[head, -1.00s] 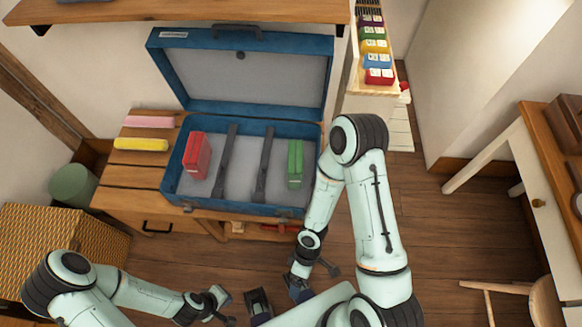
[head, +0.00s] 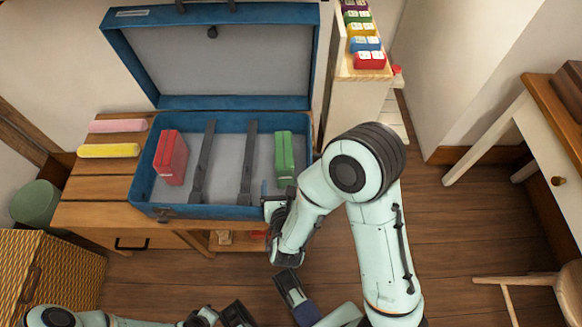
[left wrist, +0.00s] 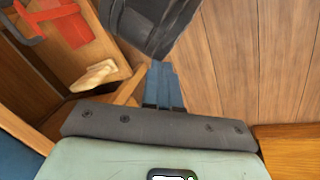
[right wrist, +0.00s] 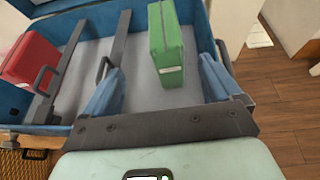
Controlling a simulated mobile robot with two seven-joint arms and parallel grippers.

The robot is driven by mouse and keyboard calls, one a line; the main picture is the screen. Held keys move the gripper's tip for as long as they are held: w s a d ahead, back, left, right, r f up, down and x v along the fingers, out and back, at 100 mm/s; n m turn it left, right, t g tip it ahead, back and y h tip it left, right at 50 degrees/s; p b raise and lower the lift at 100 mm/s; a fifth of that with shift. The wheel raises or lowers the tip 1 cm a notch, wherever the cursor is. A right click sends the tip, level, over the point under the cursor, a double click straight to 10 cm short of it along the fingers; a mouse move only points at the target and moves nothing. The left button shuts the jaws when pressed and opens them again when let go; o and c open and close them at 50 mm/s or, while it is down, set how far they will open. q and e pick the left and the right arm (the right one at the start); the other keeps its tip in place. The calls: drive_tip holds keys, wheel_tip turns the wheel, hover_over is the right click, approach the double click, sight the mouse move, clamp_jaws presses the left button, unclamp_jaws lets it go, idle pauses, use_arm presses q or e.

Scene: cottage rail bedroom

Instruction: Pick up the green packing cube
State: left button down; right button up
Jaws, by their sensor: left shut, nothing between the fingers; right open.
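The green packing cube (head: 284,157) stands upright at the right side of the open blue suitcase (head: 232,212). In the right wrist view the green packing cube (right wrist: 167,45) shows ahead, between the lines of the two fingers, with its handle toward the suitcase wall. My right gripper (head: 277,192) is at the suitcase's front right edge, close to the cube. Its blue fingers (right wrist: 160,70) are wide apart and empty. My left gripper (left wrist: 162,85) is shut and empty, low over the wooden floor in front of the bench.
A red packing cube (head: 171,158) stands at the suitcase's left, and two dark straps lie between the cubes. Pink (head: 117,126) and yellow (head: 109,151) rolls lie on the bench. A wicker basket (head: 60,272) stands at front left.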

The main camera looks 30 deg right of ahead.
sight(284, 159)
drive_tip(key=b+x, duration=0.2)
drive_tip(key=x, duration=0.6)
drive_tip(key=shift+d, duration=0.2)
drive_tip(key=shift+d+b+x, duration=0.25)
drive_tip(key=shift+b+x, duration=0.6)
drive_tip(key=shift+x, duration=1.8)
drive_tip(key=shift+s, duration=0.2)
drive_tip(key=c, duration=1.7)
use_arm(q)
wheel_tip(284, 159, down, 5)
drive_tip(key=w+a, duration=0.1)
drive_tip(key=a, duration=0.1)
drive_tip(key=shift+w+a+f+y, duration=0.2)
drive_tip(key=shift+w+y, duration=0.1)
drive_tip(key=shift+w, duration=0.05)
